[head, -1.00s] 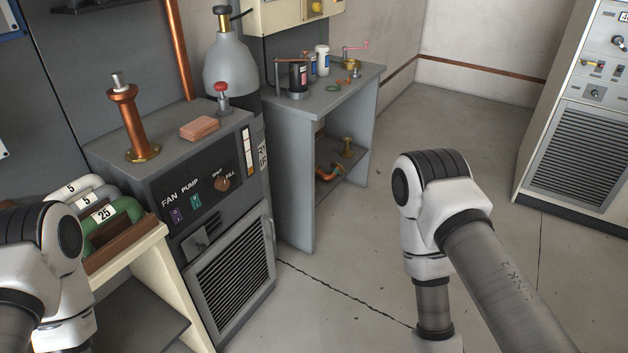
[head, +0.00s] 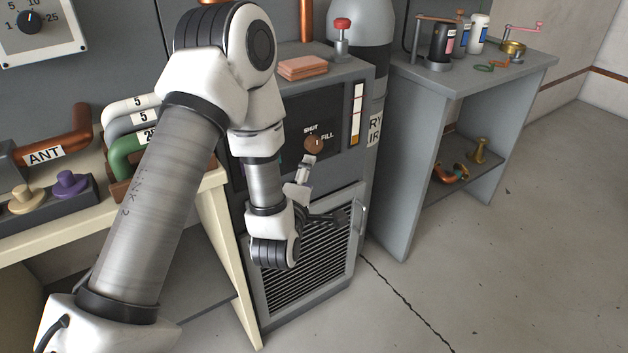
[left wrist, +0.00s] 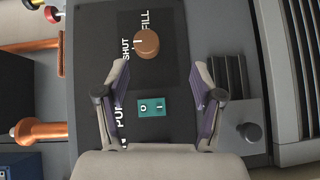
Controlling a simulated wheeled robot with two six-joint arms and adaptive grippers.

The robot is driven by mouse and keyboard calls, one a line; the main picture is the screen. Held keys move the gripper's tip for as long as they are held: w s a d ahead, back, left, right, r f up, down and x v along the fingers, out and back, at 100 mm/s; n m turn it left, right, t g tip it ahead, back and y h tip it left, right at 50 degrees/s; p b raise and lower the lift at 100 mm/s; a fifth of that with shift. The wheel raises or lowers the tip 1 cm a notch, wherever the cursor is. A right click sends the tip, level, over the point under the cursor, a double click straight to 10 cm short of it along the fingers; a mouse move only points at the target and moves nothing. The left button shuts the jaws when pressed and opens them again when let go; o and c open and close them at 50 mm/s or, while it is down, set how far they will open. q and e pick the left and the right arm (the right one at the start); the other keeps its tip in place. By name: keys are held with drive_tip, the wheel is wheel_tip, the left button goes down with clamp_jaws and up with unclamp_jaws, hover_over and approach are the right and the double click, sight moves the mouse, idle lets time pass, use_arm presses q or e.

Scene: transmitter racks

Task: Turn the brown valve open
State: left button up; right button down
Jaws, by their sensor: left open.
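The brown valve is a round knob (head: 314,145) on the dark front panel of the grey cabinet, with the words SHUT and FILL beside it. In the left wrist view the knob (left wrist: 147,43) lies just beyond the fingertips, with a pale mark on its left side. My left gripper (head: 326,188) is in front of the cabinet, below the knob, one finger reaching up close to it. In the left wrist view my left gripper (left wrist: 159,72) is open and empty, and its fingers are apart from the knob. My right gripper is out of view.
A teal switch (left wrist: 151,108) sits between the fingers in the left wrist view. A louvred grille (head: 310,265) is below the panel. A cream bench (head: 215,178) stands left, and a grey table (head: 470,72) with jars stands right. Floor (head: 510,260) is clear at right.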

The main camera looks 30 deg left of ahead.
sight(313, 148)
use_arm(q)
drive_tip(key=shift+n+t+y, duration=0.3)
drive_tip(key=shift+n+y, duration=0.1)
drive_tip(key=shift+n, duration=0.3)
drive_tip(key=x, duration=0.3)
drive_tip(key=r+x, duration=0.1)
drive_tip(key=x, duration=0.4)
drive_tip(key=shift+w+a+r+p, duration=0.2)
drive_tip(key=shift+w+a+p, duration=0.05)
drive_tip(key=shift+a+p, duration=0.15)
drive_tip(key=c, duration=1.1)
